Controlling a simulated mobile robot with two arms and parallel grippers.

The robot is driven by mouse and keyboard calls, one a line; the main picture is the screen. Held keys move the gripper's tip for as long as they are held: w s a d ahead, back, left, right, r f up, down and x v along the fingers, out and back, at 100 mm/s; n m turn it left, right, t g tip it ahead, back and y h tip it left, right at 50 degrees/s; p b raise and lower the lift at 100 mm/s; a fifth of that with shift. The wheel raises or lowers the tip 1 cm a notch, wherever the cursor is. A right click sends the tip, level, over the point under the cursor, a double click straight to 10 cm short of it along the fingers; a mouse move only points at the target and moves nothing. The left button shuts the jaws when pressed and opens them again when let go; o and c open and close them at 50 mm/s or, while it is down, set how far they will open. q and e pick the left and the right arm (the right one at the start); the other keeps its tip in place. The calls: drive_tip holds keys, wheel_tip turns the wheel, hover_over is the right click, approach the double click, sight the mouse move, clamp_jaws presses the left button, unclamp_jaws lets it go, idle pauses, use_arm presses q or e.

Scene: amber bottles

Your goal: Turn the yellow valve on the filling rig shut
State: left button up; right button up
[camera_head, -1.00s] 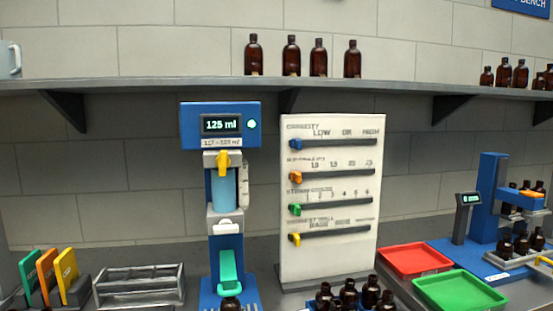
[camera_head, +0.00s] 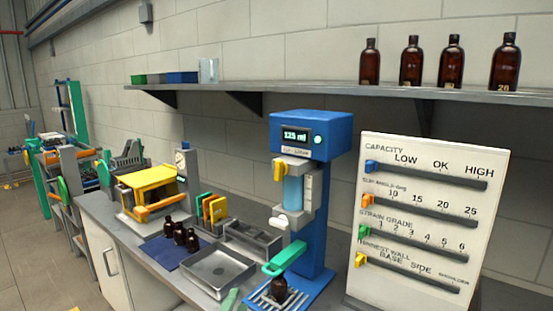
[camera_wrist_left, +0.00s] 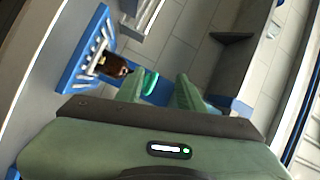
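The blue filling rig (camera_head: 338,190) stands on the bench, its display reading 125 ml. Its yellow valve (camera_head: 279,170) is on the front below the display, with the handle hanging down. An amber bottle (camera_head: 279,290) stands on the rig's slatted base, under the green part (camera_head: 285,258). The bottle also shows in the left wrist view (camera_wrist_left: 114,66). Just the green tip of my left gripper (camera_head: 232,299) shows at the bottom edge, left of the base and below the valve. In the left wrist view its fingers (camera_wrist_left: 160,92) are apart with nothing clearly between them. My right gripper is not in view.
A white slider board (camera_head: 425,215) stands right of the rig. Left are a metal tray (camera_head: 217,268), a rack (camera_head: 252,238), coloured cards (camera_head: 212,210) and several bottles on a blue mat (camera_head: 165,250). A shelf (camera_head: 300,93) with bottles runs above.

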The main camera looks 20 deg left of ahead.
sight(276, 171)
use_arm(q)
drive_tip(key=w+d+r+m+t+h+p, duration=0.1)
drive_tip(key=w+d+r+m+h, duration=0.2)
drive_tip(key=r+m, duration=0.4)
drive_tip(key=d+r+m+h, duration=0.2)
drive_tip(key=r+m+h, duration=0.35)
drive_tip(key=r, duration=0.35)
drive_tip(key=w+d+r+m+t+h+p, duration=0.1)
drive_tip(key=w+d+r+m+h, duration=0.15)
drive_tip(key=r+m, duration=0.45)
drive_tip(key=w+a+r+m+g+y, duration=0.25)
drive_tip(key=a+r+m, duration=0.25)
drive_tip(key=r+m, duration=0.35)
drive_tip(key=shift+g, duration=0.25)
drive_tip(key=p+x, duration=0.2)
drive_tip(key=x, duration=0.1)
drive_tip(key=p+x, duration=0.2)
drive_tip(key=x, duration=0.2)
drive_tip(key=shift+w+a+f, duration=0.1)
drive_tip(key=shift+w+a, duration=0.05)
drive_tip(key=shift+w, duration=0.1)
drive_tip(key=shift+w+f+p, duration=0.15)
drive_tip(key=shift+w+p, duration=0.3)
drive_tip(key=shift+w, duration=0.1)
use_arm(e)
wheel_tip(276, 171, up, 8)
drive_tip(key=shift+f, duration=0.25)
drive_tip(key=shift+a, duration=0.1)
use_arm(q)
clamp_jaws()
